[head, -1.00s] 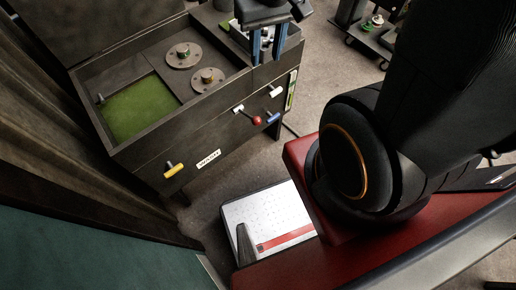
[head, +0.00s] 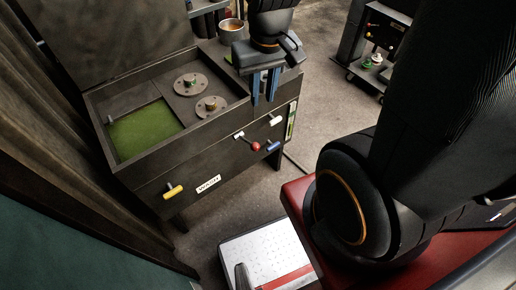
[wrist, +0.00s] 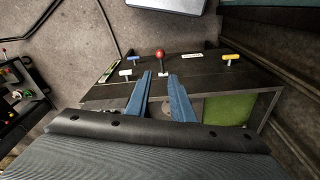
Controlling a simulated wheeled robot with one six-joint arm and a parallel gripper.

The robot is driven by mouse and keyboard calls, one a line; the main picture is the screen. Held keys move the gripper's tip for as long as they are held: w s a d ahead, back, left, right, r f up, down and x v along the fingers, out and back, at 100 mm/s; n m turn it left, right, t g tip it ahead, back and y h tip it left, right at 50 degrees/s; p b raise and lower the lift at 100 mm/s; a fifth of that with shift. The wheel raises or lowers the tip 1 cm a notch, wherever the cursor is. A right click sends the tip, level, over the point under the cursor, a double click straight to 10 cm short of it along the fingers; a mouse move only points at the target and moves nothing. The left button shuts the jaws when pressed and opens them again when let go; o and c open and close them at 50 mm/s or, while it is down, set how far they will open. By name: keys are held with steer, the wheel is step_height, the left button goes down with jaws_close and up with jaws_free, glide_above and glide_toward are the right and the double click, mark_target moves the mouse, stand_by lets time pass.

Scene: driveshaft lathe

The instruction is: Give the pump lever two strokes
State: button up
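The wash tank (head: 155,165) is a dark box with a raised lid. On its front sits a lever with a red ball knob (head: 255,146) and a white piece (head: 239,136) at its base. I take this as the pump lever; no label confirms it. The red knob also shows in the wrist view (wrist: 160,54), beyond the fingertips and between their lines. My gripper (head: 264,101) points down by the tank's right end, above the lever in the picture. Its two blue fingers are apart with nothing seen between them; the gap also shows in the wrist view (wrist: 160,74). No contact with the lever shows.
Near the lever are a blue handle (head: 273,146) and a white handle (head: 277,120). A yellow handle (head: 173,191) is farther left, beside the WASH label (head: 208,184). A copper-coloured pot (head: 231,30) stands behind the tank. A white perforated plate (head: 262,255) is in front.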

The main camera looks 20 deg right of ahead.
jaws_close()
stand_by(1.4)
